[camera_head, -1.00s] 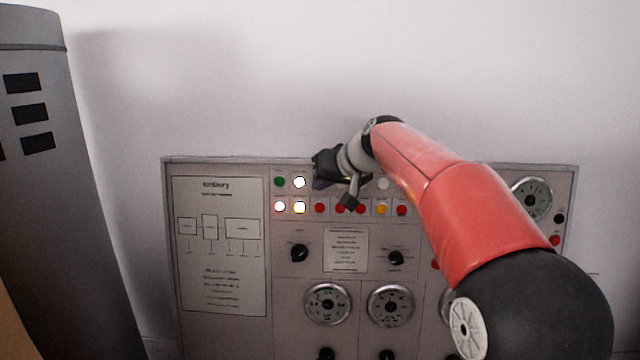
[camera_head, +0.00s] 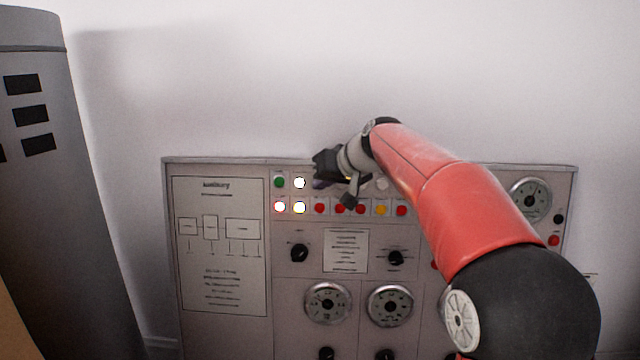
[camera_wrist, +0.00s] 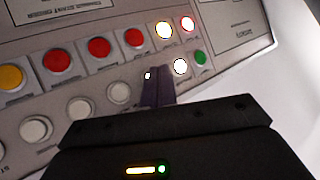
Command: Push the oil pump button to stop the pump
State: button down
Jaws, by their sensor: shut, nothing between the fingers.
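The control panel (camera_head: 220,330) stands against the wall, with rows of buttons and lamps. In the head view a green button (camera_head: 279,182) and a lit white one (camera_head: 299,183) are at the upper left of the rows. Below them are a lit red one (camera_head: 280,207) and a lit yellow one (camera_head: 299,208), then several unlit red ones. My gripper (camera_head: 318,178) is shut and empty at the upper row, just right of the lit white one. In the wrist view its fingertips (camera_wrist: 158,88) are beside the lit white button; contact cannot be told. No readable label marks the oil pump button.
Black knobs (camera_head: 299,253) and round gauges (camera_head: 327,303) sit lower on the panel. A grey cabinet (camera_head: 60,200) stands at the left. The wall above the panel is clear.

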jog(key=shift+w+f, duration=0.1)
jog(key=shift+w, duration=0.2)
jog(key=shift+s, duration=0.1)
dwell(0.4)
jog(key=shift+s+b, duration=0.3)
jog(key=shift+s, duration=0.4)
jog(key=shift+s+a+r+b, duration=0.1)
jog(key=shift+s+r+b, duration=0.2)
jog(key=shift+s, duration=0.5)
jog(key=shift+s+d+r+b, duration=0.15)
jog(key=shift+s+b, duration=0.25)
jog(key=shift+s, duration=0.45)
jog(key=shift+s+a+r+b, duration=0.15)
jog(key=shift+s+r+b, duration=0.15)
jog(key=shift+s, duration=0.5)
